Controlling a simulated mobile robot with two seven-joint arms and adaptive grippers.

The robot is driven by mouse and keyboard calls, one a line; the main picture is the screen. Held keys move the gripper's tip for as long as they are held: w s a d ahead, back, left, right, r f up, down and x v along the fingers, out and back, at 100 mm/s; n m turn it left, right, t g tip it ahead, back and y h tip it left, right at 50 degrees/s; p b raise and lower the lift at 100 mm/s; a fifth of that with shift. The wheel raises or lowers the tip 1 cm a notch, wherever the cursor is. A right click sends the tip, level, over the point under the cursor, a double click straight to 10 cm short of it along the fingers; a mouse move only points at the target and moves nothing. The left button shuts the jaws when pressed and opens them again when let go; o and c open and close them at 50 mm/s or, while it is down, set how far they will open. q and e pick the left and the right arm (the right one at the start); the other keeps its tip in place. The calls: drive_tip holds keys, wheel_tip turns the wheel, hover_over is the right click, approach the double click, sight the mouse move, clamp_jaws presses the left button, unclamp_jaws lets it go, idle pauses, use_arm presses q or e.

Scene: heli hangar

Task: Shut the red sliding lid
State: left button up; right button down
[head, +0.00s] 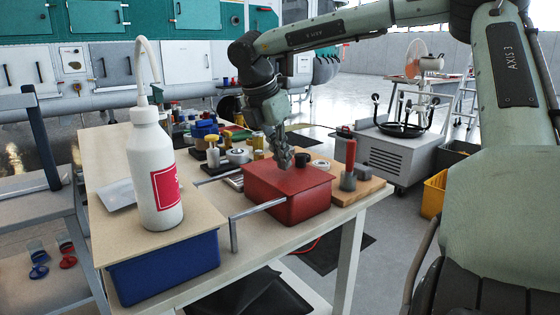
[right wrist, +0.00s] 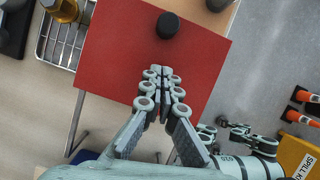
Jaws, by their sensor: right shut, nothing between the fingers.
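The red sliding lid (head: 270,180) lies flat over the red box (head: 310,204) on the workbench, with no opening visible. A black knob (head: 302,159) stands on the lid near its far right side; it also shows in the right wrist view (right wrist: 167,25). Two metal rails (head: 258,208) stick out to the left of the box. My right gripper (head: 284,165) is shut and empty, pointing down over the lid beside the knob. In the right wrist view my fingertips (right wrist: 163,76) are in front of the red lid (right wrist: 115,65), apart from the knob. My left gripper is out of view.
A white bottle (head: 158,180) stands on a board over a blue bin (head: 165,265) at the front left. A wooden block (head: 368,187) with a red-handled tool is right of the box. Several small items crowd the bench behind. A wire tray (right wrist: 62,40) is beside the lid.

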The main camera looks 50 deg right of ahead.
drive_tip(key=shift+w+a+r, duration=0.1)
drive_tip(key=shift+a+r, duration=0.25)
drive_tip(key=shift+a, duration=0.05)
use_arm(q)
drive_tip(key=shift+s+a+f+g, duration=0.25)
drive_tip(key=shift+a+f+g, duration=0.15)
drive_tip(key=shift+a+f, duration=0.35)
use_arm(e)
drive_tip(key=v, duration=0.9)
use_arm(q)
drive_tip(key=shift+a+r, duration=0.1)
